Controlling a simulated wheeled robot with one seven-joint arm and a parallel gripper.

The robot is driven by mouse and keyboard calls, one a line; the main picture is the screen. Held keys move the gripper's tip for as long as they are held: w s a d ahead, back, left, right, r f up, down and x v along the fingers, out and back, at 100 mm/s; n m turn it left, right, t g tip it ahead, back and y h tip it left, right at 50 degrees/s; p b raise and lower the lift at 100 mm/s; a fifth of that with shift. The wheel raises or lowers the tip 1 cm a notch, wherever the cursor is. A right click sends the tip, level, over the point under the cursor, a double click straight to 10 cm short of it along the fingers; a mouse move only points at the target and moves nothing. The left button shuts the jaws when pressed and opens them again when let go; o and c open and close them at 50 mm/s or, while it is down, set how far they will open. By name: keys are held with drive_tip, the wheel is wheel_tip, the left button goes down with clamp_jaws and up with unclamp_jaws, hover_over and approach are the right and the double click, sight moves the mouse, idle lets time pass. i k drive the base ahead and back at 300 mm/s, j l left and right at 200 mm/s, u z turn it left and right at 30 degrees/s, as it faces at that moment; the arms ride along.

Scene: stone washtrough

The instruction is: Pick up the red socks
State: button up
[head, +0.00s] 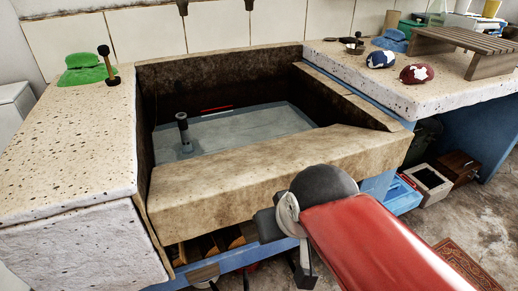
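The red socks (416,73), a rolled ball with white patches, lie on the right-hand stone ledge near its front edge. A similar blue ball of socks (380,60) lies a little to their left, apart from them. My red arm reaches in from the bottom right. My gripper (286,248) is in front of the trough's front wall, low and to the left of the red socks and well away from them. Nothing is visibly held.
The stone trough (235,185) holds water and a standing pipe (184,131). A slatted wooden rack (455,38) stands right of the red socks. A blue cloth (391,40) and a dark brush lie behind. A green cloth (84,68) is on the left ledge. Boxes stand under the right ledge.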

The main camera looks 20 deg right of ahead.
sight(416, 73)
drive_tip(key=z, duration=1.5)
